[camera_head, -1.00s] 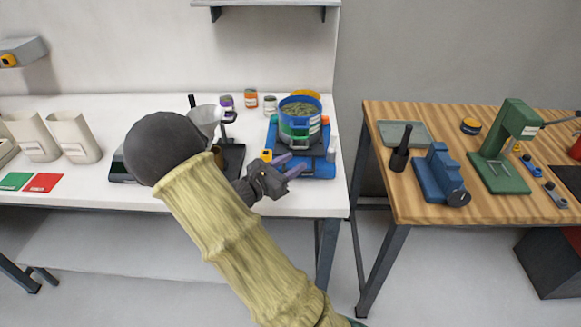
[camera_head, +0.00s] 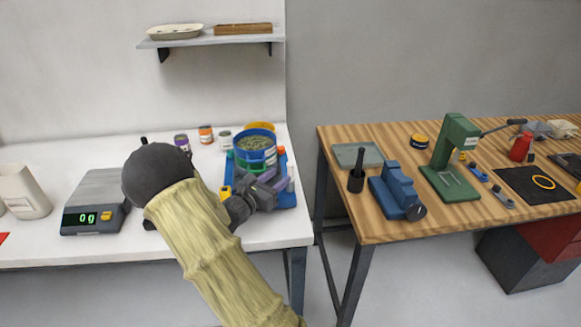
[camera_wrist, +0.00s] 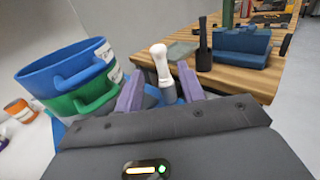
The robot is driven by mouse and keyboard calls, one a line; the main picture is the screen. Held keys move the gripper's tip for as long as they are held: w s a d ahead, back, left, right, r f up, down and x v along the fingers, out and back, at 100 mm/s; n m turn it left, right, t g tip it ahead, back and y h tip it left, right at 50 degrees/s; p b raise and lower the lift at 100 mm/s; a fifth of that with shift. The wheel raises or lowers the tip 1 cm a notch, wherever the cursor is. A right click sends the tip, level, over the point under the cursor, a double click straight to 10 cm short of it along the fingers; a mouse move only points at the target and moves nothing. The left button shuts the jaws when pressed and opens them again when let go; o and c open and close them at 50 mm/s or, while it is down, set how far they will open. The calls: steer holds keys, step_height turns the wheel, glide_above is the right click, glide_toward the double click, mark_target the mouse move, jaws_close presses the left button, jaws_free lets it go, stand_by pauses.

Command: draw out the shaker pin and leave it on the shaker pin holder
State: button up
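A white-topped grey peg (camera_head: 291,171), which looks like the shaker pin, stands upright at the right side of the blue shaker base (camera_head: 287,197). Its rounded top (camera_wrist: 159,58) shows clearly in the wrist view. My gripper (camera_head: 276,183) is at the shaker's front right corner, its purple fingers pointing at the peg. In the wrist view my gripper (camera_wrist: 160,85) is open, with the peg in the gap between the fingers; I cannot tell whether they touch it. The peg's lower part is hidden. I cannot pick out the pin holder for sure.
Blue and green sieves (camera_head: 256,150) stand on the shaker, close left of my fingers in the wrist view (camera_wrist: 75,82). A scale (camera_head: 95,203) is further left. Several jars stand behind. A wooden table (camera_head: 345,190) with a blue vise (camera_head: 396,190) lies right across a gap.

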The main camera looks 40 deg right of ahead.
mark_target(289, 169)
steer(key=x, duration=0.6)
steer(key=shift+d+p, duration=0.35)
steer(key=shift+d, duration=0.05)
jaws_close()
